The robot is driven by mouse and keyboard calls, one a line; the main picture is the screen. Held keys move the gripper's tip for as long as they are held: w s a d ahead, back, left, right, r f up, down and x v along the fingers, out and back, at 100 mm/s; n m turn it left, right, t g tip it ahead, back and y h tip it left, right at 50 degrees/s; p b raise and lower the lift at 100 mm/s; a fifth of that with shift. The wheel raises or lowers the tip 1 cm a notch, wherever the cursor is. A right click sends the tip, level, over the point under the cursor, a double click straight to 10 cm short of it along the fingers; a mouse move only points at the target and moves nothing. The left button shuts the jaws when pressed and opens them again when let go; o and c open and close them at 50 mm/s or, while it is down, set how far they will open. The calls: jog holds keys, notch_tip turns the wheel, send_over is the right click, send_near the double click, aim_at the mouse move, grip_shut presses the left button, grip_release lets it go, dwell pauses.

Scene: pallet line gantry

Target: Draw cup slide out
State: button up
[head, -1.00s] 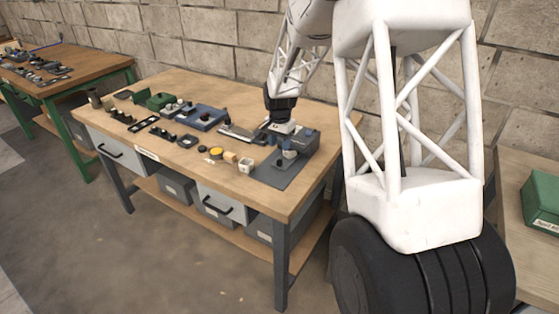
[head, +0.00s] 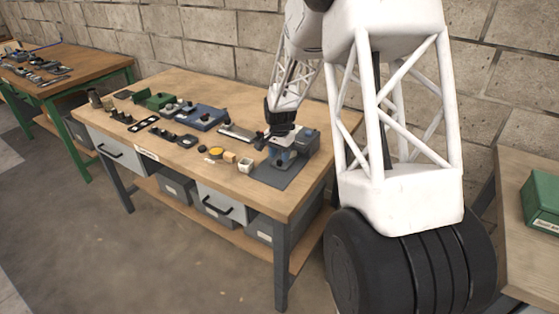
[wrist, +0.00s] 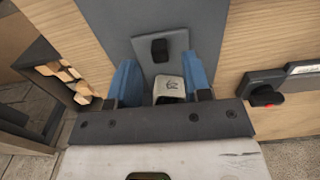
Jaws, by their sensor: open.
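A grey fixture (head: 308,141) stands on a dark mat (head: 268,178) at the right end of the wooden bench. My gripper (head: 283,158) is low at this fixture, its blue fingers partly hiding it. In the wrist view my gripper (wrist: 162,84) is open, with one blue finger on each side of a small pale block or cup (wrist: 170,87) with a dark mark on top. Just beyond lies a grey plate (wrist: 174,60) with a black knob (wrist: 158,49). Which part is the cup slide, and whether the fingers touch anything, I cannot tell.
A small white cup (head: 246,165), a yellow disc (head: 215,153) and a wooden block (head: 230,157) stand left of the mat. A blue fixture (head: 206,119) and a green one (head: 155,101) are farther left. A dark device with a red part (wrist: 264,97) lies to the right in the wrist view.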

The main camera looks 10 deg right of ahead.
jog(key=shift+f, duration=1.4)
grip_shut()
